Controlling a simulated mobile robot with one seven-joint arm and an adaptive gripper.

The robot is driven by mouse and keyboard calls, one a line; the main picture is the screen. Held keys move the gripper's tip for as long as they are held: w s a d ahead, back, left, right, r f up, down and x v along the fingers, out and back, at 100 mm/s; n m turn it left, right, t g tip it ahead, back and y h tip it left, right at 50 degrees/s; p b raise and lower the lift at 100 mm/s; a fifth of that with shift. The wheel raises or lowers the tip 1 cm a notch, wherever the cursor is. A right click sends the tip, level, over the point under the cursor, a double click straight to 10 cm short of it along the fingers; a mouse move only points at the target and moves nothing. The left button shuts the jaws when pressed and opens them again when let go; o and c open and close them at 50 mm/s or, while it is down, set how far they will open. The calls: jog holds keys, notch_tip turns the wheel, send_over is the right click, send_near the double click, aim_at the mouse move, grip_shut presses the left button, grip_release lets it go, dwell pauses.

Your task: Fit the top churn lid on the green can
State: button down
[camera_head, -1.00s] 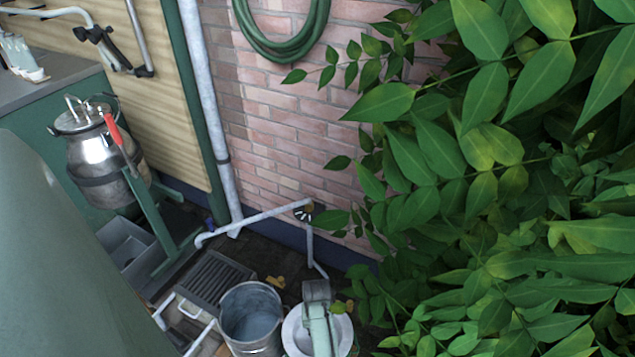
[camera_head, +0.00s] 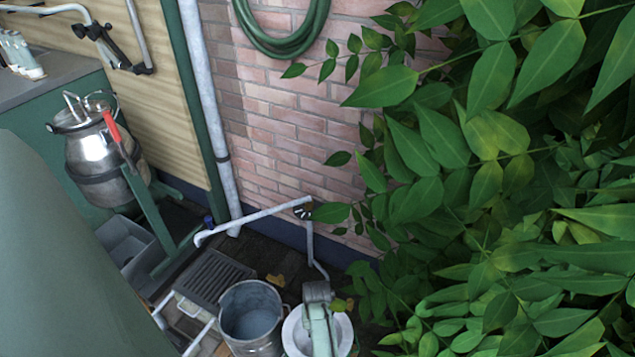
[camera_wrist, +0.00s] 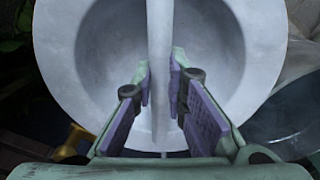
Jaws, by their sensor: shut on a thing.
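The churn lid (camera_wrist: 217,50) is a pale grey round dish with a straight bar handle across its middle. My gripper (camera_wrist: 161,84) is shut on that bar, one pad on each side. In the head view the lid (camera_head: 343,340) shows as a pale disc at the bottom edge, partly covered by my gripper (camera_head: 318,292) and wrist. What lies directly under the lid is hidden. I cannot make out a green can for certain in either view.
A metal bucket (camera_head: 233,309) stands close left of the lid. A pale pipe rail (camera_head: 255,217) stands behind it. Dense leaves (camera_head: 480,200) fill the right. A steel churn with a red handle (camera_head: 92,158) is tilted on a stand at left. A drain grate (camera_head: 213,274) lies on the floor.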

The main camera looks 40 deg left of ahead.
jog(key=shift+f, duration=0.25)
jog(key=shift+f+b, duration=0.25)
jog(key=shift+b, duration=0.05)
jog(key=c, duration=1.5)
grip_release()
jog(key=shift+c, duration=0.2)
jog(key=shift+f, duration=0.1)
notch_tip(320, 180, up, 12)
